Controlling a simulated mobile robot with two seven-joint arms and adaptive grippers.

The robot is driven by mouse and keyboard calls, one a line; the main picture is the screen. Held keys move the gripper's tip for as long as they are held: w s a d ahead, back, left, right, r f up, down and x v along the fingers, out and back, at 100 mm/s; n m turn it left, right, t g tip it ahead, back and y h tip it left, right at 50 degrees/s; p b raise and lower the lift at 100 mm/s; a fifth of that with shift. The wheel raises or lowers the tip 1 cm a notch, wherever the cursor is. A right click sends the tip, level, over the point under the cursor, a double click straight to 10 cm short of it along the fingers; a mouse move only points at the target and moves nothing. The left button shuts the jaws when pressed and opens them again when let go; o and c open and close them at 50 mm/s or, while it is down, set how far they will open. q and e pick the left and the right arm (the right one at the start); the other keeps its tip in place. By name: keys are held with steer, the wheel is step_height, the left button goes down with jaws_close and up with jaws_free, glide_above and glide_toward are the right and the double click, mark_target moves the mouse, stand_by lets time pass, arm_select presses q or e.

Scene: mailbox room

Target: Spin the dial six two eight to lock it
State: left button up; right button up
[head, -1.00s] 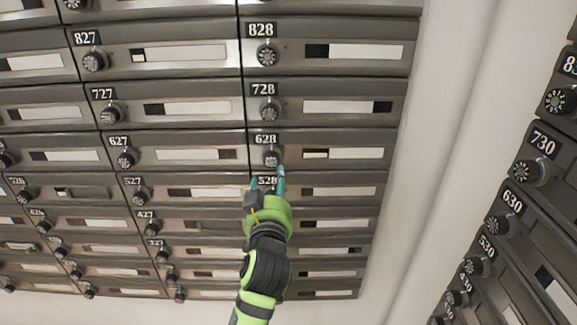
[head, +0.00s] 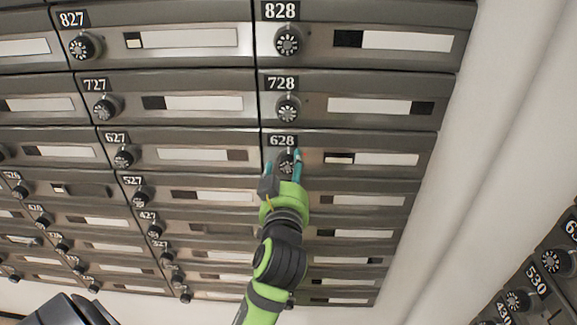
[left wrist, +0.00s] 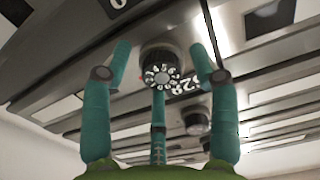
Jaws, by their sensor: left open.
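The mailbox door 628 (head: 372,159) is in the right column of the wall of mailboxes, with its number plate above a black round dial (head: 286,158). My left gripper (head: 288,159) reaches up from below, with its teal fingers around this dial and partly hiding it. In the left wrist view the dial (left wrist: 161,67) with its ring of white marks sits between the open fingers of the left gripper (left wrist: 161,62). A gap shows between the dial and the side fingers; a third finger is just below it, contact unclear. My right gripper is not in view.
Dial 728 (head: 287,108) is directly above and dial 627 (head: 124,156) is to the left. Another dial (left wrist: 197,121) is close behind the fingers in the left wrist view. A pale wall (head: 492,150) and more mailboxes (head: 545,270) are on the right.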

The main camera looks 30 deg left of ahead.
arm_select(q)
steer(key=shift+s+d+r, duration=0.1)
steer(key=shift+s+d, duration=0.15)
steer(key=shift+s, duration=0.05)
steer(key=c, duration=1.1)
steer(key=shift+c, duration=0.2)
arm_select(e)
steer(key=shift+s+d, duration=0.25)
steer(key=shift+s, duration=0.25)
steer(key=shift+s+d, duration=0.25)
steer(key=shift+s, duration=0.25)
